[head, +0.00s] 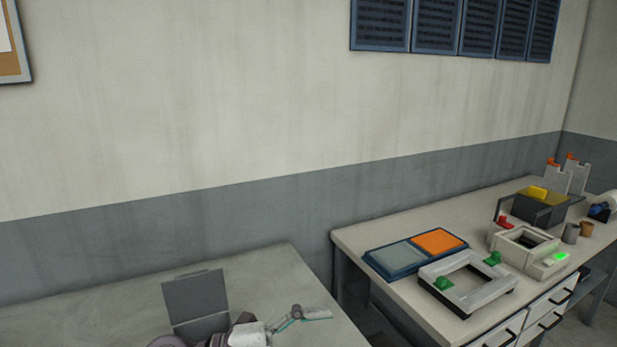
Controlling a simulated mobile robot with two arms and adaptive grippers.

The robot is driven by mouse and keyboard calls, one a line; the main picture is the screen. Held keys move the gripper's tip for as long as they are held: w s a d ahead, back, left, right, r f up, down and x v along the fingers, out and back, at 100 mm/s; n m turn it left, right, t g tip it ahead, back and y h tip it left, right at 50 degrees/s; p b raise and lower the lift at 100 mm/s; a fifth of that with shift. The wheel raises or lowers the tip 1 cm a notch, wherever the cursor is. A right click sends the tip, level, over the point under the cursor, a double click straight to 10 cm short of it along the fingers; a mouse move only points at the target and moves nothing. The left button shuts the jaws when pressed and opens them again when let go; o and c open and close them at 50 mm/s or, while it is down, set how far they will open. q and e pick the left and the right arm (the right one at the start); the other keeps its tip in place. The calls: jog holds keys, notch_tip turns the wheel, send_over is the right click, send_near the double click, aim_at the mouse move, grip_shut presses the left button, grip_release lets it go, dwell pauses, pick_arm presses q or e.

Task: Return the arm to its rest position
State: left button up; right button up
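My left arm comes in at the bottom edge, left of the middle, and reaches to the right. Its gripper (308,315) hangs over or in front of the near left table and is seen small and from the side. I cannot tell whether its fingers are open or shut, and I see nothing held in it. My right gripper is out of view.
A grey open box (194,296) stands on the left table (90,322). The right table (375,262) holds a blue tray with grey and orange pads (439,241), a white frame with green knobs (468,298), a boxy device (524,240) and a dark bin (538,212). A gap separates the tables.

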pick_arm(q)
jog(key=w+a+f+n+t+y, duration=0.1)
jog(key=w+a+n+t+y, duration=0.2)
jog(key=a+n+t+y, duration=0.55)
jog(key=w+a+n+t+y, duration=0.4)
jog(key=a+n+t, duration=0.2)
jog(key=n+t, duration=0.6)
jog(key=s+a+f+n+g+y, duration=0.3)
jog(key=a+f+n+g+y, duration=0.15)
jog(key=f, duration=0.35)
jog(key=s+a+f+n+g+y, duration=0.3)
jog(key=f+g, duration=0.2)
jog(key=f, duration=0.3)
jog(key=s+f+g+h, duration=0.1)
jog(key=s+f+g, duration=0.45)
jog(key=s, duration=0.45)
jog(key=s+f+g, duration=0.5)
jog(key=s+f, duration=0.2)
jog(key=s, duration=0.3)
notch_tip(320, 180, down, 33)
jog(key=s+b, duration=0.1)
jog(key=b, duration=0.5)
jog(key=s+a+f+m+g+b, duration=0.1)
jog(key=s+a+f+g+b, duration=0.1)
jog(key=s+f, duration=1.4)
notch_tip(320, 180, down, 3)
jog(key=shift+s+a+f+b, duration=0.1)
jog(key=shift+s+a+b, duration=0.05)
jog(key=shift+a+b, duration=0.7)
